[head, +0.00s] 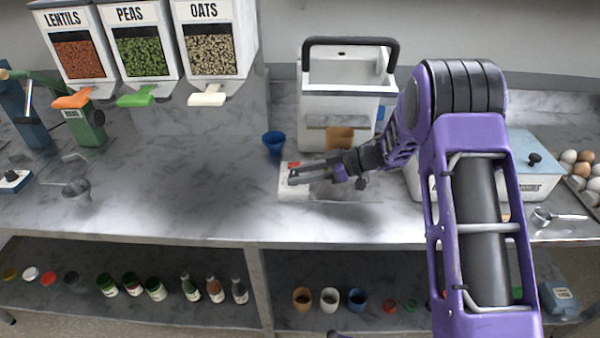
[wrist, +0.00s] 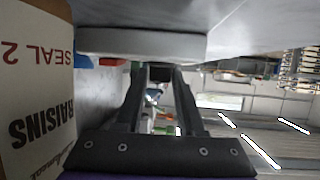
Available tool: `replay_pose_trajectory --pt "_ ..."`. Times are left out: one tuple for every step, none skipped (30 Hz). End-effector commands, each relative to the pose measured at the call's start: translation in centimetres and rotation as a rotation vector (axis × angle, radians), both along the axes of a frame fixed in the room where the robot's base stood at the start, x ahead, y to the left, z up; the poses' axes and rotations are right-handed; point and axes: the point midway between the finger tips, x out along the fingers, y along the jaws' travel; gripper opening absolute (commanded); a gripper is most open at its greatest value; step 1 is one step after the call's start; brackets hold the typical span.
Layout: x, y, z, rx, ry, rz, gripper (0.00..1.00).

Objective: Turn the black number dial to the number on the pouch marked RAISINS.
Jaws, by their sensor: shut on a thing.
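The pouch marked RAISINS (wrist: 38,110) fills the left of the wrist view, upside down. Its label also reads SEAL 2. In the head view a tan shape that looks like this pouch (head: 340,139) stands behind my gripper. My gripper (head: 291,176) reaches left, low over the counter, at a small white unit (head: 285,188). In the wrist view the fingertips (wrist: 159,72) close on a small dark piece, the black number dial (wrist: 159,71), beneath a pale slab (wrist: 140,43). The dial's numbers are hidden, so its setting cannot be read.
A white machine with a dark handle (head: 345,95) stands behind my gripper. A blue cup (head: 274,142) stands close to the left. Dispensers of lentils, peas and oats (head: 212,40) hang at the back left. The counter (head: 190,200) left of the white unit is largely clear.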

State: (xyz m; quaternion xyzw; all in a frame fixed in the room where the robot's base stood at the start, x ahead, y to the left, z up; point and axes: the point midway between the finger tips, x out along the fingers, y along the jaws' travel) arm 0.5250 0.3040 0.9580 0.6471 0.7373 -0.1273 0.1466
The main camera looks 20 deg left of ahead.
Motion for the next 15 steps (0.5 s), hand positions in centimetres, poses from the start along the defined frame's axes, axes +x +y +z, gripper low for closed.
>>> replay_pose_trajectory --pt "-0.13 0.06 -0.29 -0.003 0.003 0.003 0.00" --pt "-0.13 0.06 -0.30 -0.003 0.003 0.003 0.00" --pt "-0.14 0.06 -0.31 -0.003 0.003 0.003 0.00" --pt "-0.14 0.07 -0.32 -0.003 0.003 0.003 0.00" --pt "-0.14 0.06 -0.33 -0.004 0.003 0.003 0.00" --pt "-0.15 0.07 -0.33 -0.004 0.003 0.003 0.00" --pt "-0.15 0.07 -0.33 -0.005 0.004 0.003 0.00" --pt "-0.16 0.07 -0.34 -0.005 0.004 0.003 0.00" --pt "-0.16 0.08 -0.34 -0.005 0.004 0.003 0.00" --pt "-0.16 0.07 -0.35 -0.005 0.004 0.003 0.42" --pt "-0.17 0.08 -0.34 -0.005 0.004 0.003 0.47" --pt "-0.16 0.07 -0.32 -0.005 0.004 0.003 0.54" --pt "-0.15 0.07 -0.30 -0.004 0.004 0.003 0.60" --pt "-0.14 0.07 -0.27 -0.003 0.003 0.002 0.65" --pt "-0.12 0.06 -0.24 -0.003 0.003 0.002 0.67"
